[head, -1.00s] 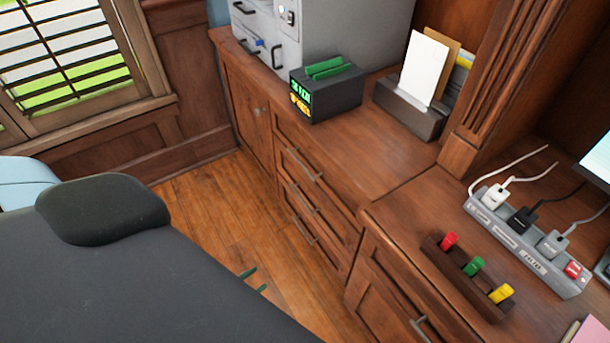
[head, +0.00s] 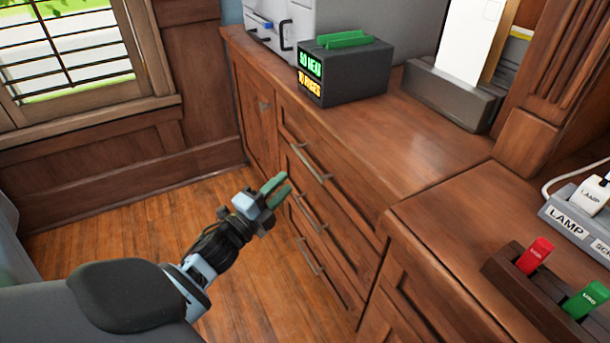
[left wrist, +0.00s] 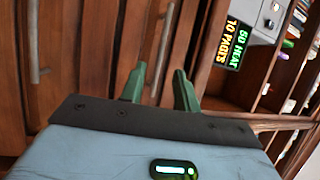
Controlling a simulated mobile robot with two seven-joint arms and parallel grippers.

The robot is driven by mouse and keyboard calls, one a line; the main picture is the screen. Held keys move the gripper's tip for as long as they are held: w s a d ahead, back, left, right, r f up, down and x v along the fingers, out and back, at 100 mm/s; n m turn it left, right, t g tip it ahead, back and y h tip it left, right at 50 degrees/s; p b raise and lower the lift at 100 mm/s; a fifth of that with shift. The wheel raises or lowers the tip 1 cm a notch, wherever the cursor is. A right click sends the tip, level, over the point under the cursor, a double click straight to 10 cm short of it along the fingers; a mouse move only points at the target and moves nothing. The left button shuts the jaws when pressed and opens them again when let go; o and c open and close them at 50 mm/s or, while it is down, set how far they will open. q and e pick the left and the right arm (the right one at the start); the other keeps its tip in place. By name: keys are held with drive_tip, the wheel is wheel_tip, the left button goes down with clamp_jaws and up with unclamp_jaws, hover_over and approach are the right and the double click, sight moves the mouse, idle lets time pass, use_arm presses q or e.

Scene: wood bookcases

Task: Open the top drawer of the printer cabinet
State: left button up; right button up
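The wooden printer cabinet (head: 347,209) has a stack of drawers, all looking shut. The top drawer's bar handle (head: 310,163) is just under the countertop. Lower handles show below it, the middle one (head: 307,213) and the bottom one (head: 303,258). My left gripper (head: 277,189) has green fingers, open and empty, in front of the drawers and left of the handles. In the left wrist view the open fingers (left wrist: 160,85) point at the cabinet front. A bar handle (left wrist: 163,45) shows beyond the gap between them, apart from them. My right gripper is out of view.
A dark box with a lit display (head: 340,72), a paper holder (head: 452,92) and a grey machine (head: 350,18) stand on the countertop. At right are a power strip (head: 580,222) and colored tags in a rack (head: 525,285). The wood floor (head: 130,215) is clear.

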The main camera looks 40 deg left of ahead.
use_arm(q)
drive_tip(key=shift+r, duration=0.1)
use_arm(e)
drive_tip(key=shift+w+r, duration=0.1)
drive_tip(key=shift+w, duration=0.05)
